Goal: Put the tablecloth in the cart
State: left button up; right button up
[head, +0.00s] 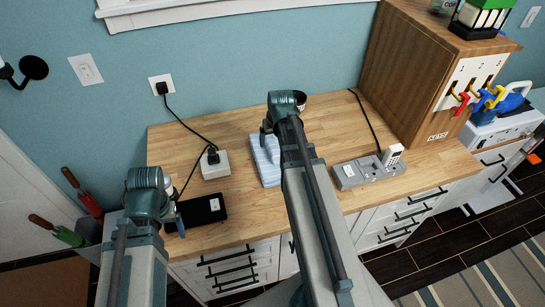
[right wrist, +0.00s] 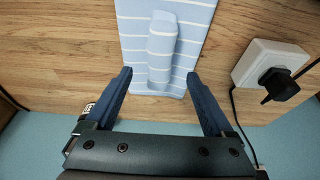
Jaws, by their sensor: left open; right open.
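The tablecloth (head: 264,160) is light blue with white stripes and lies folded on the wooden counter, partly hidden behind my right arm in the head view. In the right wrist view the tablecloth (right wrist: 195,20) has a raised rolled fold (right wrist: 162,50) on top. My right gripper (right wrist: 160,80) is open, its two fingers on either side of the cloth's near end, holding nothing. In the head view my right gripper (head: 268,130) is over the cloth's far end. My left gripper (head: 178,215) is beside the black tablet at the counter's left front.
A white power adapter (head: 215,164) with a black plug stands left of the cloth. A black tablet (head: 203,210) lies at the front left. A grey device (head: 367,171) with a white handset is to the right. A wooden cabinet (head: 420,70) stands at the back right.

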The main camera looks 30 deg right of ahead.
aim_at(273, 145)
pick_arm(q)
notch_tip(273, 145, down, 4)
jog(key=b, duration=0.3)
pick_arm(e)
jog(key=x, duration=0.4)
pick_arm(q)
jog(key=shift+r, duration=0.15)
pick_arm(e)
jog(key=shift+c, duration=0.3)
grip_shut()
